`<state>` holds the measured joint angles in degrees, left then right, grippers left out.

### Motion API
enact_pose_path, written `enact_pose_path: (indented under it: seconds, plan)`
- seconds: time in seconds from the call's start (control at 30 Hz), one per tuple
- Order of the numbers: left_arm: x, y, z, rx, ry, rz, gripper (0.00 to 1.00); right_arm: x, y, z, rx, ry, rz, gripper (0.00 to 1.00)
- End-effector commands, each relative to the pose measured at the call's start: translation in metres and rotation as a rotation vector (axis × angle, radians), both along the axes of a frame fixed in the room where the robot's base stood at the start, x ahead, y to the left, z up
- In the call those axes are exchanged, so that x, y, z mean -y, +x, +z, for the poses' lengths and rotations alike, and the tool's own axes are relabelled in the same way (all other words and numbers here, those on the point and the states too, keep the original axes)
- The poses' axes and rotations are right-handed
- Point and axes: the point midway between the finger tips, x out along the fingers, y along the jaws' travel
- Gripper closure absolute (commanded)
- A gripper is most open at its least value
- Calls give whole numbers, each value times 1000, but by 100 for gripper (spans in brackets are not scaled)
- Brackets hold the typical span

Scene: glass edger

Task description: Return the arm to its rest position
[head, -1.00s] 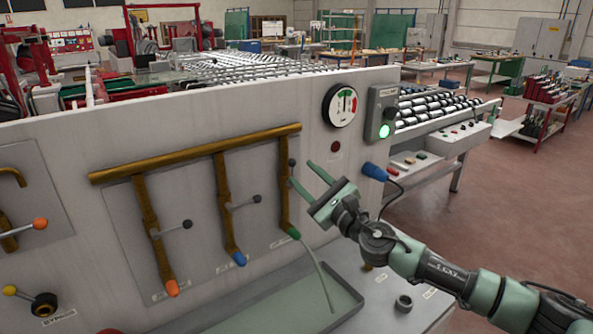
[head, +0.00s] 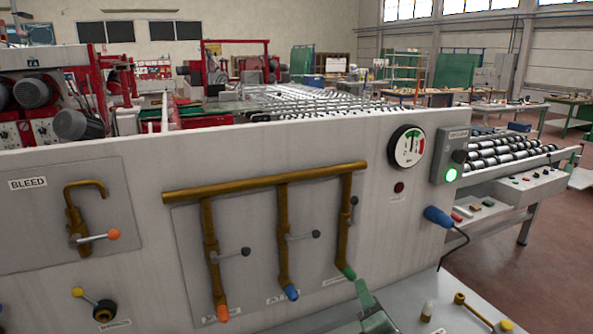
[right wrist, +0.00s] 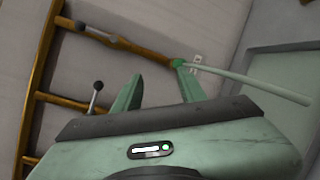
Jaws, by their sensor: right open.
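My right gripper (right wrist: 158,88) is open and empty in the right wrist view, its two green fingers apart in front of the panel. In the head view only part of it (head: 370,306) shows at the bottom edge, just below the green nozzle (head: 349,272). The nozzle also shows in the right wrist view (right wrist: 178,63), beyond the right finger, with a pale green strand (right wrist: 250,82) running from it. I cannot tell whether finger and nozzle touch. The lever (head: 353,203) above the nozzle stands upright along its pipe. My left gripper is not in view.
The brass manifold (head: 265,182) has two other levers (head: 245,251) (head: 315,234) sticking out sideways. A gauge (head: 406,147) and a box with a lit green lamp (head: 451,174) sit at right.

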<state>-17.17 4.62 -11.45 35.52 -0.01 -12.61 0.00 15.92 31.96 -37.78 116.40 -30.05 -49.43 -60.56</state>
Motion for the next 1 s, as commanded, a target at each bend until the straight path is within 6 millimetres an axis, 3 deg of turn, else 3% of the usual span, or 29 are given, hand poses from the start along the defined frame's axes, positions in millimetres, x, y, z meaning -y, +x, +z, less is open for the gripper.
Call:
enact_pose_path:
  seconds: [0.03, 0.1, 0.23, 0.4, 0.6, 0.8, 1.0]
  plan:
    - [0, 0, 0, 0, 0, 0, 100, 3, -25, -30, -111, 211, -72, 59]
    - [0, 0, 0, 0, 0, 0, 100, 11, -60, -66, -254, 487, -200, 59]
    - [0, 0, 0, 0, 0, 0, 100, 24, -132, -124, -478, 914, -479, 59]
    - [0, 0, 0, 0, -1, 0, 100, 33, -207, -164, -639, 1233, -782, 59]
    - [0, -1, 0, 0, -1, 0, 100, 37, -275, -187, -737, 1447, -1064, 59]
    - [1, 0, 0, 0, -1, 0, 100, 38, -336, -198, -790, 1594, -1332, 59]
    - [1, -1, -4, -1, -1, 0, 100, 36, -324, -251, -803, 1579, -1351, 59]
